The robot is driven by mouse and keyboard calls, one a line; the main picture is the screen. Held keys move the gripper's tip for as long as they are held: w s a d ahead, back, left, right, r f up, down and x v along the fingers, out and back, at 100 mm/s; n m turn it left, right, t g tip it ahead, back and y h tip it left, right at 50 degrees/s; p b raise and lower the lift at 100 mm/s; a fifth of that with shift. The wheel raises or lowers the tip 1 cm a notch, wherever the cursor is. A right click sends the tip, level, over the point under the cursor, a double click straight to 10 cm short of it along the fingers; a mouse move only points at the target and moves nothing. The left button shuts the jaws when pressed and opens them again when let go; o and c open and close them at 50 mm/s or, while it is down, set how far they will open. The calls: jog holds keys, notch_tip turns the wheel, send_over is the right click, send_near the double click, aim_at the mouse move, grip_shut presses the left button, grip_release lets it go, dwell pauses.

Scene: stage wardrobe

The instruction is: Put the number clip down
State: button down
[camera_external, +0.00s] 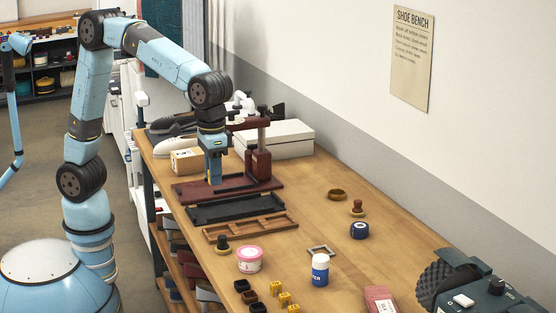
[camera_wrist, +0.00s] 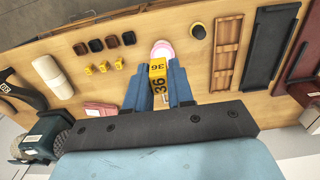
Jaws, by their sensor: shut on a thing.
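A yellow number clip (camera_wrist: 158,74) marked 36 is between the two blue fingers of my gripper (camera_wrist: 160,84) in the wrist view. The gripper is shut on it. In the external view my gripper (camera_external: 214,180) points down over the dark red base (camera_external: 263,186) at the far part of the bench; the clip cannot be made out there. Three more yellow clips (camera_external: 284,299) stand at the near part of the bench. They also show in the wrist view (camera_wrist: 103,67), left of the held clip.
A black tray (camera_external: 220,213) and a wooden compartment tray (camera_external: 250,228) lie in front of the red base. A white box (camera_external: 285,146) is behind.

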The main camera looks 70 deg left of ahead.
notch_tip(320, 180, up, 8)
jog(key=w+a+n, duration=0.5)
jog(key=w+a, duration=0.8)
jog(key=a, duration=0.4)
jog(key=w+a+n, duration=0.5)
jog(key=w+a, duration=0.8)
jog(key=a, duration=0.3)
jog(key=s+a+n, duration=0.2)
jog(key=a+n, duration=0.6)
jog(key=a, duration=3)
send_over(252, 132)
jog(key=s, duration=0.1)
notch_tip(252, 132, down, 20)
jog(key=shift+a+r, duration=0.15)
jog(key=shift+w+a+f, duration=0.2)
jog(key=shift+w+f, duration=0.35)
jog(key=shift+f, duration=0.3)
notch_tip(252, 132, down, 3)
jog(key=shift+r, duration=0.15)
